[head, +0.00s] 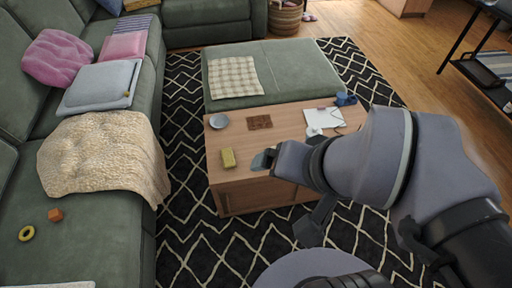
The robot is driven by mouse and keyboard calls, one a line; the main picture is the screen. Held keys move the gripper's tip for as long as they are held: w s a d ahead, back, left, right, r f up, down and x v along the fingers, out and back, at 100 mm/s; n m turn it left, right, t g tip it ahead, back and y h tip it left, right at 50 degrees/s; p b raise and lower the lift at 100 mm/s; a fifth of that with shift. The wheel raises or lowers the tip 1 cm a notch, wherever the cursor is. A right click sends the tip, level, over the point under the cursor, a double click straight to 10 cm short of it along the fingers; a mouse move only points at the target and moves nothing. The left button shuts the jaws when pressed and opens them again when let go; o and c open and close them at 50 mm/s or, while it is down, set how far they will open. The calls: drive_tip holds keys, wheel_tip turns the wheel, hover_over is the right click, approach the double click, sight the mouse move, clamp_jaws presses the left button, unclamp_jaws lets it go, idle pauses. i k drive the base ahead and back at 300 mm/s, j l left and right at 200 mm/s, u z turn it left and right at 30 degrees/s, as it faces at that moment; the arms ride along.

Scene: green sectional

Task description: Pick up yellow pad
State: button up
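A small yellow pad (228,158) lies near the front left corner of the wooden coffee table (222,183). My gripper (264,160) is at the end of my arm, which reaches in from the right over the table. Its tip is just to the right of the pad, and a gap shows between them in the picture. The gripper is seen side-on and small, so its opening and its height above the table are unclear. Nothing hides the pad.
On the table are a grey bowl (219,121), a brown slab (259,122), white papers (324,119) and a blue item (345,99). A green ottoman (300,75) adjoins behind. The green sofa (95,225) at left holds a yellow ring (27,233) and an orange block (55,215).

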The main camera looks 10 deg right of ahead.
sight(228, 159)
drive_tip(key=k, duration=0.2)
drive_tip(key=i+l+u, duration=0.15)
drive_tip(key=i, duration=1)
